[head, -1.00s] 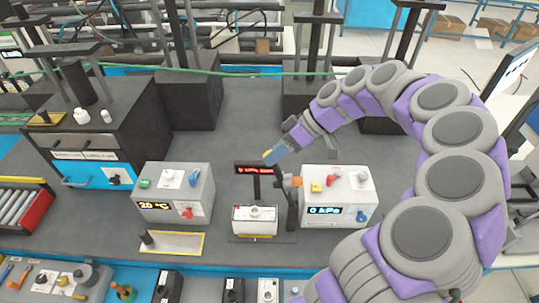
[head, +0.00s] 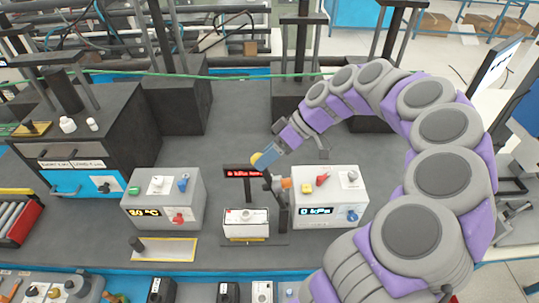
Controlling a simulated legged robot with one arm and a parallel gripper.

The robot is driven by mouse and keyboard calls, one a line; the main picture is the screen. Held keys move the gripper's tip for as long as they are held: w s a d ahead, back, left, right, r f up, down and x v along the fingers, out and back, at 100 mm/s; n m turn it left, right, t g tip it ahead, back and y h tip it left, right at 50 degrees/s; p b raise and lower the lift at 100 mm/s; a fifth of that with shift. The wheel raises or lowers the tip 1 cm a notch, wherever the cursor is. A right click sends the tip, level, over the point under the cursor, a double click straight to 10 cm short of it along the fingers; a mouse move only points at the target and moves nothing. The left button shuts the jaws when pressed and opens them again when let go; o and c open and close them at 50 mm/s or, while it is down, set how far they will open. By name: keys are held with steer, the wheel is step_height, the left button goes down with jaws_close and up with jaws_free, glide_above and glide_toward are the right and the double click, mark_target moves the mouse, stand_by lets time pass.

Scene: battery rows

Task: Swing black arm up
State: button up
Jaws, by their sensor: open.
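A small white box unit (head: 246,229) stands in the middle of the grey worktop, with a small red-lettered display (head: 243,172) above it. A black arm (head: 280,212) stands roughly upright at its right side, with an orange part (head: 286,183) near its upper end. My gripper (head: 260,159) reaches in from the right and sits just above the black arm's upper end. Its fingers are blue with a yellowish tip, and I see nothing held in it. I cannot tell whether it touches the black arm.
A white box reading 0 kPa (head: 329,197) with coloured knobs stands close at right. Another reading 30 °C (head: 163,199) stands at left. A black cabinet (head: 75,155) is at far left. Dark column bases stand behind. Worktop between them is clear.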

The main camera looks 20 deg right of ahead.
steer(key=shift+d+r, duration=0.1)
steer(key=shift+r, duration=0.2)
steer(key=d+f+p+v, duration=0.1)
steer(key=p+v, duration=0.2)
steer(key=v, duration=1.4)
steer(key=shift+a, duration=0.2)
